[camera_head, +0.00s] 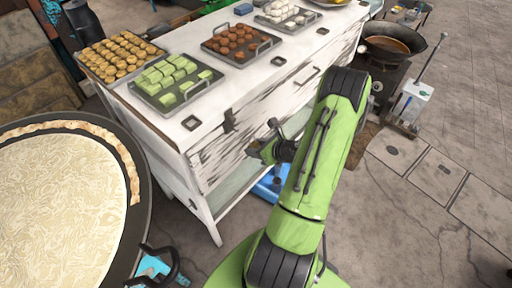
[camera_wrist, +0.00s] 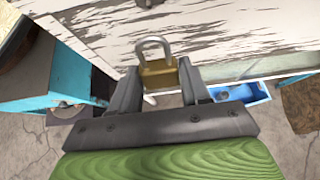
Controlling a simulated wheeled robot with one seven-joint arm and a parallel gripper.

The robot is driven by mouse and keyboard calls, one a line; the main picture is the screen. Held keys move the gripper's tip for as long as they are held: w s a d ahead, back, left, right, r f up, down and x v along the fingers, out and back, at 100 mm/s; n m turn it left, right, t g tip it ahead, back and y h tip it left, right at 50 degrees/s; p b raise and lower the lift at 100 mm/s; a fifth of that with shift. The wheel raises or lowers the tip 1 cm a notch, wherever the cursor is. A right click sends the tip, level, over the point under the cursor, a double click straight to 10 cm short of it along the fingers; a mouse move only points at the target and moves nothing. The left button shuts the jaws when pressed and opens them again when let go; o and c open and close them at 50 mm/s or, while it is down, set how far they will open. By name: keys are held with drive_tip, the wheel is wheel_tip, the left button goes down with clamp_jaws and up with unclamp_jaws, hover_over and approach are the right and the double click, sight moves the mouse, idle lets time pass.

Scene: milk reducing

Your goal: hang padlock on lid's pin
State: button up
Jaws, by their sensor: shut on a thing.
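My gripper (camera_wrist: 158,82) is shut on a brass padlock (camera_wrist: 158,70) in the wrist view. The padlock's silver shackle points up, toward the white cabinet, and looks closed. The body sits between the two grey fingers. In the head view my gripper (camera_head: 268,143) is in front of the white cabinet's front face. A gap between the padlock and the cabinet cannot be judged. I cannot clearly make out the lid's pin. A dark fitting (camera_head: 228,120) is on the cabinet front, left of and above my gripper.
The white worn cabinet (camera_head: 215,185) carries trays of green (camera_head: 158,98), brown (camera_head: 268,55) and white sweets. A large round pan (camera_head: 137,225) is at left. A blue bin (camera_head: 268,188) is low behind my arm. A wok (camera_head: 425,50) stands at right.

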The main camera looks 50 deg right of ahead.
drive_tip(key=shift+w+a+f, duration=0.1)
drive_tip(key=shift+w+f, duration=0.15)
drive_tip(key=shift+w, duration=1.1)
drive_tip(key=shift+w+d+f, duration=0.1)
drive_tip(key=shift+w+f, duration=0.2)
drive_tip(key=shift+w, duration=1.05)
drive_tip(key=shift+w+a+f, duration=0.1)
drive_tip(key=shift+w+f, duration=0.15)
drive_tip(key=shift+w, duration=1.1)
drive_tip(key=o, duration=1.2)
drive_tip(key=v, duration=1.5)
drive_tip(key=shift+s+r, duration=0.25)
drive_tip(key=shift+s, duration=0.1)
